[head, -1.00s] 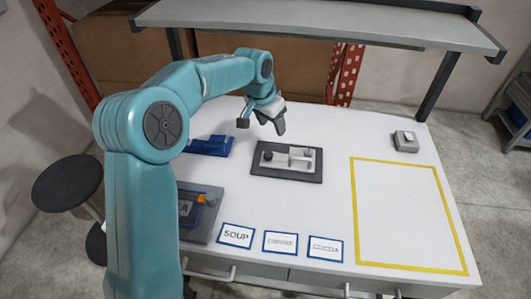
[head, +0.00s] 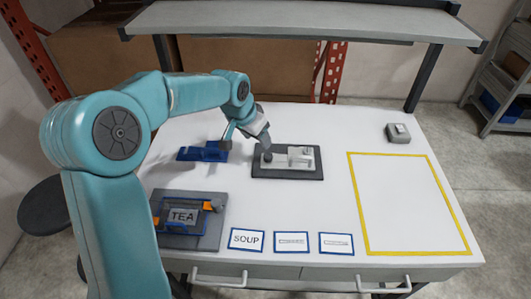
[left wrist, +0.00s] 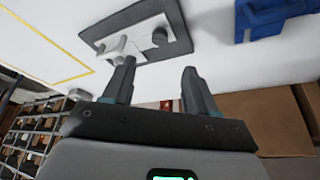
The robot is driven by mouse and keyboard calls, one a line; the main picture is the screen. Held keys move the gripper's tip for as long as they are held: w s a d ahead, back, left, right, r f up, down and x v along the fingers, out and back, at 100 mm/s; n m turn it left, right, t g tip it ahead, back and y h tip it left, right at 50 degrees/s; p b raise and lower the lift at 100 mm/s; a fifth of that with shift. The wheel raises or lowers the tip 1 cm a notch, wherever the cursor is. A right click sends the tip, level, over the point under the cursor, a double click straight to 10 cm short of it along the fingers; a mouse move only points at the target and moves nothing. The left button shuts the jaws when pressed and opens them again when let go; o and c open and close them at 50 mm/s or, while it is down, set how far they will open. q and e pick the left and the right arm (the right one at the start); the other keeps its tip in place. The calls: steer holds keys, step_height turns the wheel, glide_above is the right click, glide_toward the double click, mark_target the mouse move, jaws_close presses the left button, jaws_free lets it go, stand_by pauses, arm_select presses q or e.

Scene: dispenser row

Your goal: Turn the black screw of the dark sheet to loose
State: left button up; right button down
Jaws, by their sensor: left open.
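The dark sheet (head: 287,175) lies flat near the table's middle, with a light grey fitting (head: 298,157) on it. The black screw (head: 268,158) stands as a round knob at the sheet's left end. In the left wrist view, the sheet (left wrist: 177,28) and black screw (left wrist: 160,37) show just beyond the fingers. My left gripper (head: 246,142) is open and empty, above and slightly left of the screw in the head view. Its two fingers (left wrist: 159,68) are apart, with nothing between them. My right gripper is not in view.
A blue fixture (head: 203,152) lies left of the sheet. A grey plate (head: 210,238) with a TEA label stands front left. Several label cards (head: 246,239) lie along the front. A yellow outline (head: 357,200) marks free room at right, with a small grey box (head: 398,133) behind.

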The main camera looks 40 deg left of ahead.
mark_target(268, 156)
arm_select(q)
steer(key=p+x, duration=0.1)
steer(key=x, duration=1)
steer(key=shift+d+p, duration=0.1)
steer(key=shift+p, duration=0.25)
steer(key=shift+w+f, duration=0.1)
steer(key=shift+f, duration=0.2)
steer(key=c, duration=0.6)
jaws_close()
